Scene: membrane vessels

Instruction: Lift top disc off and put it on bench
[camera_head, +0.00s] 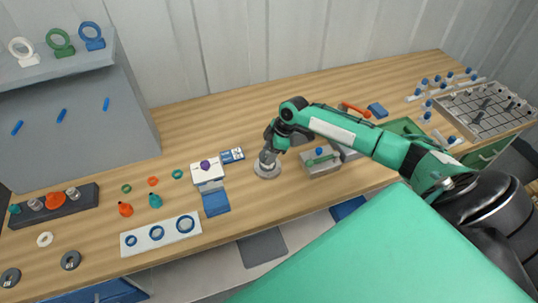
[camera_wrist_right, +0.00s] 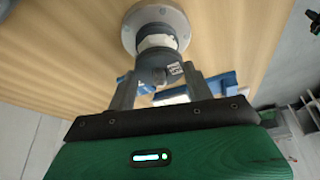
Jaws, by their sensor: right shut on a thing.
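In the wrist view a dark grey round piece (camera_wrist_right: 160,66) with a small white label sits between the two fingers of my right gripper (camera_wrist_right: 158,88). The jaws are shut on it. Beyond it, in line, are a whitish section (camera_wrist_right: 156,42) and a wide light grey round base (camera_wrist_right: 130,32) on the bench. I cannot tell whether the dark piece touches the section below. In the head view my right gripper (camera_head: 268,154) points down over the round base (camera_head: 266,171), hiding much of the stack. My left gripper is not in view.
A white box with a purple knob (camera_head: 207,172) and a blue block (camera_head: 216,203) stand left. A grey box (camera_head: 320,162) stands close right.

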